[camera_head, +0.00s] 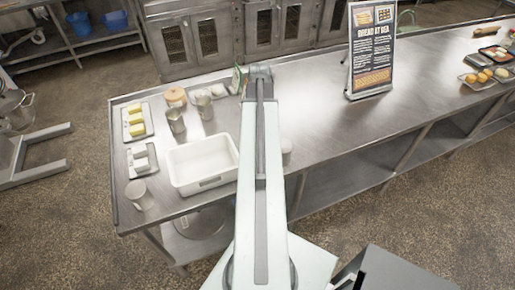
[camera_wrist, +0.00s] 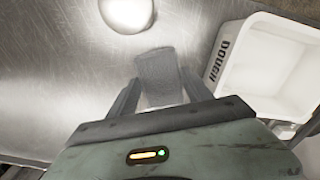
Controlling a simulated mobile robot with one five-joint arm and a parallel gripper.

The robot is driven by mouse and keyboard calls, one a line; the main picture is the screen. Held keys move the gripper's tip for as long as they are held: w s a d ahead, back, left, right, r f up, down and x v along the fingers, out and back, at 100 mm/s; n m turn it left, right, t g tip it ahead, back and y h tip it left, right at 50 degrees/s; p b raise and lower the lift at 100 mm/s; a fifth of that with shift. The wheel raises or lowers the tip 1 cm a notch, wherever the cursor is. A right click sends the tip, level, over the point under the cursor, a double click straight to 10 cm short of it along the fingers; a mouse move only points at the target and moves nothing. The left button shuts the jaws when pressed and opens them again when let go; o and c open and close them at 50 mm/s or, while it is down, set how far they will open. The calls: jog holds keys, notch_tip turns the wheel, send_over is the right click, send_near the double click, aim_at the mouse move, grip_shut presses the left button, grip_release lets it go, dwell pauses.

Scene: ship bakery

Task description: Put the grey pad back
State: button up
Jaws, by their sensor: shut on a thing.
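The grey pad (camera_wrist: 157,66) is between the two fingers of my gripper (camera_wrist: 160,80) in the wrist view. My gripper is shut on it, and the pad's far end reaches past the fingertips over the steel counter. I cannot tell whether the pad touches the counter. In the head view my arm reaches out over the counter (camera_head: 315,125) and hides the pad.
A white bin (camera_head: 180,176) marked DOUGH (camera_wrist: 236,28) stands close by. Metal cups (camera_head: 176,121), butter on a tray (camera_head: 149,130) and a pale jar (camera_head: 175,97) are at left. A bread sign (camera_head: 371,50) stands right of my arm, with bare counter between.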

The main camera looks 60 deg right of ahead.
notch_tip(320, 180, down, 10)
jog(key=b, duration=1)
jog(key=shift+f, duration=0.15)
jog(key=shift+r, duration=0.2)
jog(key=shift+f, duration=0.15)
jog(key=o, duration=1.2)
notch_tip(320, 180, up, 13)
jog(key=p, duration=1.2)
jog(key=shift+f+p, duration=0.2)
jog(key=shift+p, duration=0.2)
jog(key=shift+f, duration=0.1)
